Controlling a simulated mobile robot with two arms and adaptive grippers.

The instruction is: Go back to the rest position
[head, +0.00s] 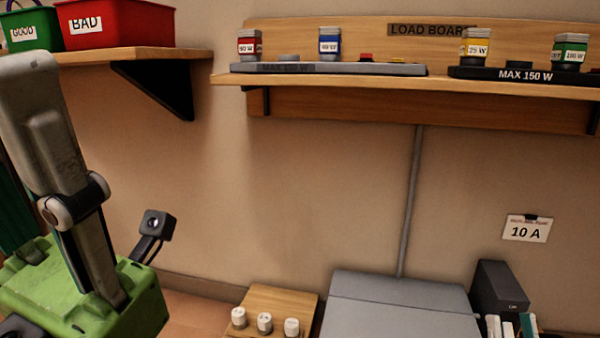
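I see nothing held by the visible finger. My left gripper is out of view.
A shelf (140,54) holds a green GOOD bin (40,22) and a red BAD bin (120,30). The load board shelf (440,82) carries several coloured jars. Below are a wooden block (275,300) with white knobs, a grey box (400,305) and a dark box (497,285).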

